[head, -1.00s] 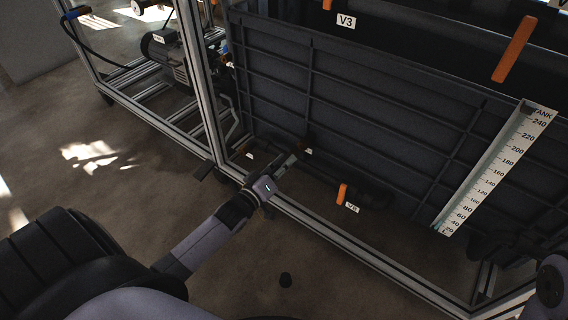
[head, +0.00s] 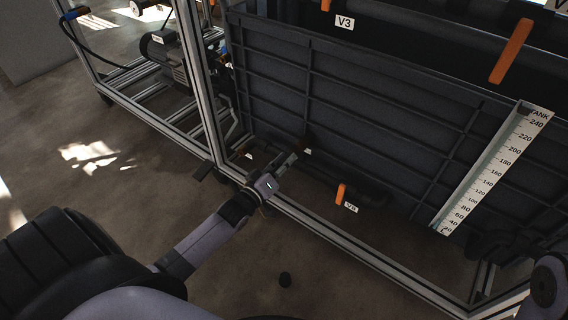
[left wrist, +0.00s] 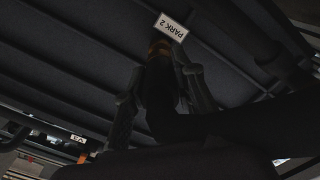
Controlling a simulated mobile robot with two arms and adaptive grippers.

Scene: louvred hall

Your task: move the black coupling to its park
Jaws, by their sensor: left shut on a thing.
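My left gripper (head: 287,165) reaches low over the front rail of the frame toward the foot of the dark tank. In the left wrist view its fingers (left wrist: 158,97) are shut on the black coupling (left wrist: 160,88), with the dark hose running back toward the camera. A brown-orange part (left wrist: 160,47) shows at the coupling's far end, just below the white PARK 2 label (left wrist: 171,27). I cannot tell whether the coupling touches or sits in this part. In the head view the coupling is too dark and small to make out. My right gripper is not in view.
The aluminium frame rail (head: 340,240) runs below my left forearm. An orange handle (head: 341,193) with a V2-like label stands right of the gripper. The tank wall (head: 370,120) rises behind, with a level scale (head: 492,170). Open floor lies left.

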